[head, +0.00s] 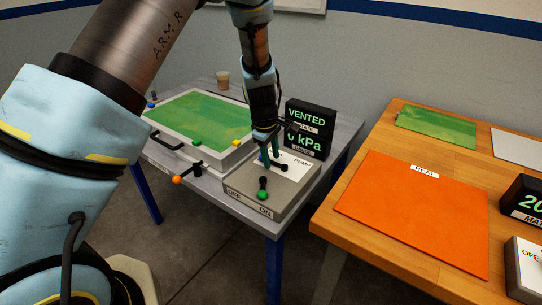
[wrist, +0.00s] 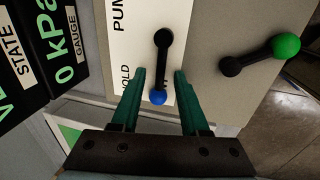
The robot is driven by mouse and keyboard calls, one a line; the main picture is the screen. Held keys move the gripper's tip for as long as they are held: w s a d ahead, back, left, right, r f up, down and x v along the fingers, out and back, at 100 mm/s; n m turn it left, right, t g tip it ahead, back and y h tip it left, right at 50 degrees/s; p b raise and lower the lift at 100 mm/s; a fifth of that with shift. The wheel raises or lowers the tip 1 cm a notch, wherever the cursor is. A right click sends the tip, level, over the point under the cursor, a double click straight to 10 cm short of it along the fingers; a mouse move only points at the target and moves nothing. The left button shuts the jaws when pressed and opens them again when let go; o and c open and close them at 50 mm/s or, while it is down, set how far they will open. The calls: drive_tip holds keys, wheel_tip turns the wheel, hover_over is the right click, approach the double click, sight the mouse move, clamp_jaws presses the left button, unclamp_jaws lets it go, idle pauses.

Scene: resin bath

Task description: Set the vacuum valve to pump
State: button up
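The vacuum valve is a black lever with a blue knob (wrist: 158,97) on a white label plate on the grey control box (wrist: 220,100). Its black pivot (wrist: 163,37) is near the PUMP lettering, which is cut off at the top. The blue knob points away from PUMP, past the partly hidden HOLD lettering. My gripper (wrist: 160,73) is open, its two green fingers on either side of the lever, with a gap visible on each side. In the head view my gripper (head: 267,142) reaches down over the box, hiding the blue knob. The display (head: 306,117) reads VENTED.
A green-knobbed lever (wrist: 286,46) stands beside the valve, near OFF and ON labels. The gauge (head: 303,142) reads 0 kPa behind the box. A tray with a green sheet (head: 205,115) and an orange knob (head: 177,180) are left. A wooden table (head: 330,213) with an orange mat is right.

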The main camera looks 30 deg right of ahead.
clamp_jaws()
idle(1.3)
